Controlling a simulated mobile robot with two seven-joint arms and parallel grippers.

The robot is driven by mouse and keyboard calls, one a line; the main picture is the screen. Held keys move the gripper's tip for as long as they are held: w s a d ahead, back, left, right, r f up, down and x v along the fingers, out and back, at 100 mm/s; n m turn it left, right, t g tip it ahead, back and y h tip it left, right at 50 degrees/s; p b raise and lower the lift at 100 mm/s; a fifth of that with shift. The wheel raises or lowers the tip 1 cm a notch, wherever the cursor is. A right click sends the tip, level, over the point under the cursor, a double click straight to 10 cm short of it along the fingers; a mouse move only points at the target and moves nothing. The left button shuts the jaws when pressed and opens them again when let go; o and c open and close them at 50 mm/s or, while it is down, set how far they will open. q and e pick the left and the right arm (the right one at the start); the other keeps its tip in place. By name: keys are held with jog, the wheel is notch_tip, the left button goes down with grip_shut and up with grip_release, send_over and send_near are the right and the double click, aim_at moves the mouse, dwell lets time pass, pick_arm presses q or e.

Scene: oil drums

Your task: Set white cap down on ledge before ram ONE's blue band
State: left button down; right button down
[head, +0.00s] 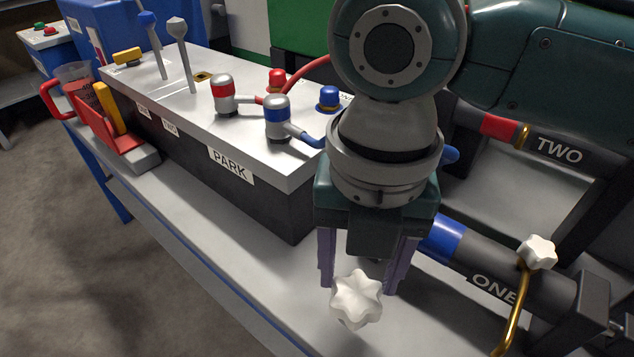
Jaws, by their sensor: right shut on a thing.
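My right gripper (362,284) points down over the pale ledge (262,290). It is shut on a white star-shaped cap (357,301), which shows between and just below its fingertips. I cannot tell whether the cap touches the ledge. Ram ONE (508,277) is a dark cylinder just right of the gripper. Its blue band (443,238) is partly hidden behind the gripper's right finger. A second white star-shaped cap (538,252) sits at the top of a brass pipe by ram ONE. My left gripper is not in view.
The PARK block (230,162) with levers and red and blue couplings stands left of the gripper. Ram TWO (560,150) lies behind, under my right arm. A red-handled jug (75,90) stands at the far left. The ledge's front strip is clear.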

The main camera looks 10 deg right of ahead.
aim_at(357, 283)
jog(key=shift+f+b, duration=0.65)
jog(key=shift+f, duration=1.55)
jog(key=shift+f, duration=0.1)
jog(key=shift+c, duration=0.7)
grip_release()
jog(key=shift+f, duration=0.1)
notch_tip(357, 283, up, 12)
jog(key=p, duration=0.3)
jog(key=shift+r, duration=0.2)
